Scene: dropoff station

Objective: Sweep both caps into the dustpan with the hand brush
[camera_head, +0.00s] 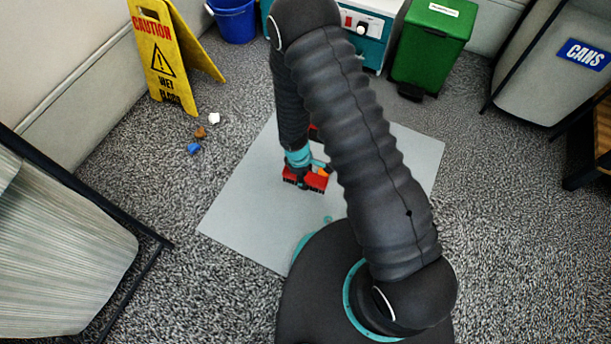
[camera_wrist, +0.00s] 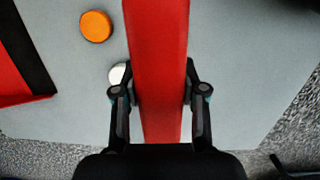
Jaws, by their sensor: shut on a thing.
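My gripper (camera_head: 303,170) is low over the grey mat and shut on the red hand brush (camera_head: 318,183). In the wrist view the brush (camera_wrist: 158,50) runs up the picture between the fingers (camera_wrist: 158,92). An orange cap (camera_wrist: 95,26) lies on the mat left of the brush, apart from it. A white cap (camera_wrist: 116,72) lies close to the brush's left side, partly hidden by the left finger. The red and black dustpan (camera_wrist: 18,90) is at the left edge, cut off by the frame. In the head view my arm hides most of the dustpan.
The grey mat (camera_head: 240,215) has clear room left of the brush. Small blue (camera_head: 194,148), brown (camera_head: 200,132) and white (camera_head: 214,118) pieces lie on the carpet. A yellow wet-floor sign (camera_head: 160,60), blue bucket (camera_head: 235,20) and green bin (camera_head: 430,45) stand behind.

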